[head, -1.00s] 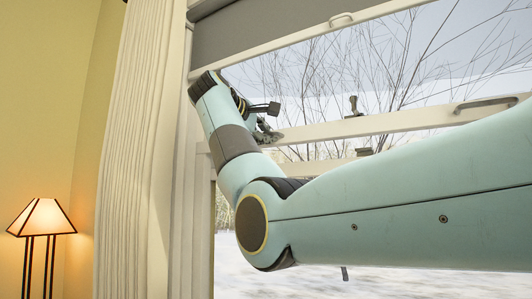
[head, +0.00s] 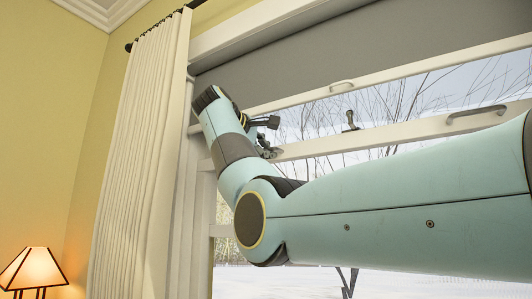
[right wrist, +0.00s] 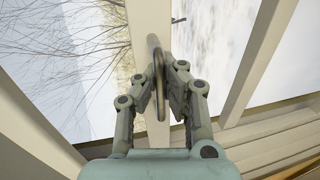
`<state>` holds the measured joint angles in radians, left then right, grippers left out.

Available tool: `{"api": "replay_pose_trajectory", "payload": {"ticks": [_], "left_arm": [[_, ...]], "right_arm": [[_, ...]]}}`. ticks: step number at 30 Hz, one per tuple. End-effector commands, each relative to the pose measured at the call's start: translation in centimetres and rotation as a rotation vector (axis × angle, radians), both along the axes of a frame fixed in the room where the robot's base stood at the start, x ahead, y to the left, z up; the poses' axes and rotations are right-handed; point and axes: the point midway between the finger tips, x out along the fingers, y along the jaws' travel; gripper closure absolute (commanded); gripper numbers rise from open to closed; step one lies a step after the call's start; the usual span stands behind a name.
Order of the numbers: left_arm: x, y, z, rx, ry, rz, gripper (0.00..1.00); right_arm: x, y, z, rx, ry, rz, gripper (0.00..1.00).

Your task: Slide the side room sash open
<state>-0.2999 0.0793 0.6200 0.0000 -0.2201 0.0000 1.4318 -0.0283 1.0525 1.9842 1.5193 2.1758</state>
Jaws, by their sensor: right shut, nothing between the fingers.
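The window's pale sash rail (head: 400,133) runs across the head view, with snowy ground and bare trees behind the glass. It carries a metal pull handle (head: 476,113) at right and a dark latch (head: 350,121) near its middle. My right gripper (head: 268,145) is at the rail's left end. In the right wrist view, a bar handle (right wrist: 155,55) on the rail (right wrist: 149,25) lies at the fingertips of my right gripper (right wrist: 163,80), which is shut without a grip on it. Exact contact is unclear. My left gripper is not in view.
A grey shade (head: 380,45) with a small handle (head: 341,86) on its bottom bar hangs above the sash. A cream curtain (head: 140,150) hangs close left of my right wrist. A lit lamp (head: 33,270) stands lower left.

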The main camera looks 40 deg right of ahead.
Motion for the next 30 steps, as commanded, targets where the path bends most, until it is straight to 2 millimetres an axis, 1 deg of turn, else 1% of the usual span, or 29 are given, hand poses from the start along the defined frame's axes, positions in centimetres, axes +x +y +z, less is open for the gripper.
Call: {"api": "replay_pose_trajectory", "payload": {"ticks": [1,6,13,16,20,27,30], "left_arm": [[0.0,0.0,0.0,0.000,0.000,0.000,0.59],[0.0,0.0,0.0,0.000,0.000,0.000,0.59],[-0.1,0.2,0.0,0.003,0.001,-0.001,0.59],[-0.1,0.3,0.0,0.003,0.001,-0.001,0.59],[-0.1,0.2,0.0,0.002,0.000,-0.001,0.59],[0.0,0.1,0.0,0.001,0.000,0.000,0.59],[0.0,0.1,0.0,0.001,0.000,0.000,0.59]], "right_arm": [[0.0,0.0,0.0,0.000,0.000,0.000,1.00],[0.0,0.0,0.0,0.000,0.000,0.000,0.80],[0.0,0.1,0.0,0.001,0.000,0.000,0.80],[-0.2,0.6,0.1,0.000,0.000,0.002,0.80],[-0.9,2.5,0.5,0.002,-0.001,0.004,0.80],[-2.9,7.4,1.6,0.002,-0.001,0.005,0.80],[-3.6,9.0,2.0,0.000,-0.001,0.004,0.80]]}}
